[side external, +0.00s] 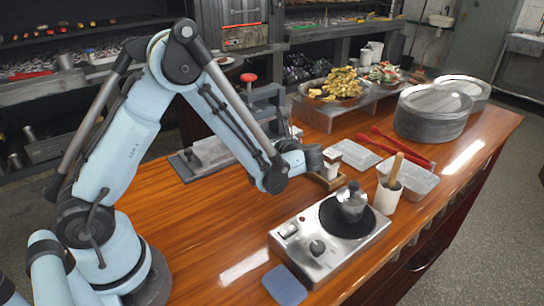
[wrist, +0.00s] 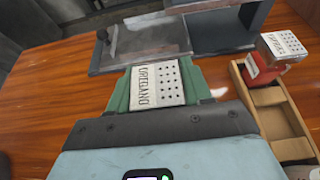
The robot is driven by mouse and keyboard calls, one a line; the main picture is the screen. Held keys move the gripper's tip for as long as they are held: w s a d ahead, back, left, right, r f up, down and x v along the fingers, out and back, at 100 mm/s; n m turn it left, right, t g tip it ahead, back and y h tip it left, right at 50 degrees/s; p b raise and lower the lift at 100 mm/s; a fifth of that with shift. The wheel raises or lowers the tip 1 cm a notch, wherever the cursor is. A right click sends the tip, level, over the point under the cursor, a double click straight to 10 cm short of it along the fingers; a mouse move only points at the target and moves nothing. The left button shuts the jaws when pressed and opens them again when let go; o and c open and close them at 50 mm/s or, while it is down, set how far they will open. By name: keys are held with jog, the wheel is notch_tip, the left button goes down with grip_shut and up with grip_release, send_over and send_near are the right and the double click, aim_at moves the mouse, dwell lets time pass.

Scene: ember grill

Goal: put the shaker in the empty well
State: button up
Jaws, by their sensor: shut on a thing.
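My gripper (wrist: 160,100) is shut on a white shaker (wrist: 158,86) with a dotted top, lettered OREGANO, between its green fingers in the wrist view. A wooden rack (wrist: 281,128) with several wells lies to the right of the gripper. The held shaker is hidden there. I cannot tell the gripper's height over the counter.
A grey metal press (side external: 210,153) stands behind on the wooden counter (side external: 190,219). A burner with a moka pot (side external: 350,203), a utensil crock (side external: 387,195), metal trays (side external: 355,154) and red tongs (side external: 400,148) lie to the right. Counter left of the burner is clear.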

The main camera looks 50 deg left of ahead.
jog(key=shift+a+f, duration=0.25)
jog(key=shift+f, duration=1.9)
jog(key=shift+f, duration=0.15)
jog(key=o, duration=1.1)
